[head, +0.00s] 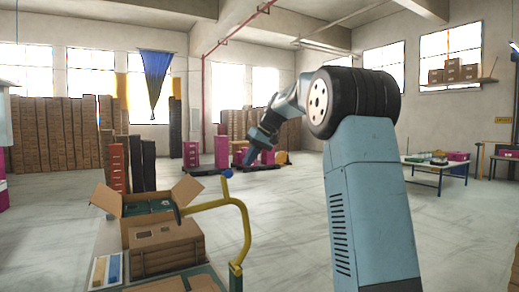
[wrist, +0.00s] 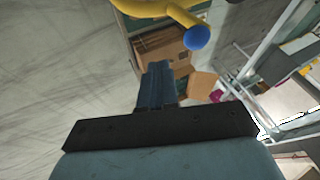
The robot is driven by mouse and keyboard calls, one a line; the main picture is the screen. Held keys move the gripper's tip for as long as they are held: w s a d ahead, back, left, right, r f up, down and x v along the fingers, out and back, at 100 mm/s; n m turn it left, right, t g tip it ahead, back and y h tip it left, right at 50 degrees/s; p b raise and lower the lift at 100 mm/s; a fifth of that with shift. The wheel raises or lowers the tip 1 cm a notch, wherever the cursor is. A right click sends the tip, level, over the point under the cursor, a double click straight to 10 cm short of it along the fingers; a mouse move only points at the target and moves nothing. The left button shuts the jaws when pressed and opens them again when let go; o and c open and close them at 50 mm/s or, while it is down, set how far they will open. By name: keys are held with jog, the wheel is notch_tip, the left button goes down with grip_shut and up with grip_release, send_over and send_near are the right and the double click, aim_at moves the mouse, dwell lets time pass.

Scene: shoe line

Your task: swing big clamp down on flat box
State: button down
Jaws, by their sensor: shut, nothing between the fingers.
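The big clamp (head: 246,225) is a yellow bent bar. It rises from a pivot at the lower middle of the head view, and its upper part reaches left over the cardboard boxes. A blue ball knob (head: 227,173) stands on its top. A brown flat box (head: 165,248) lies under the bar's dark tip; I cannot tell whether they touch. My gripper (head: 250,157) is shut and empty, above and beyond the knob in the head view. In the wrist view, the dark fingers (wrist: 155,85) are together, apart from the yellow bar (wrist: 155,8) and blue knob (wrist: 196,37).
An open carton (head: 150,205) with raised flaps stands behind the flat box. A tray with blue and yellow pieces (head: 105,270) is at lower left. A table (head: 440,167) is at right; open floor lies between.

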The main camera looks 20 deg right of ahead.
jog(key=shift+s+a+f, duration=0.1)
jog(key=shift+a+f, duration=0.25)
jog(key=shift+a, duration=0.35)
jog(key=shift+s+a+f, duration=0.1)
jog(key=shift+a+f, duration=0.2)
jog(key=shift+a, duration=0.35)
jog(key=shift+a+f, duration=0.35)
jog(key=shift+a, duration=0.35)
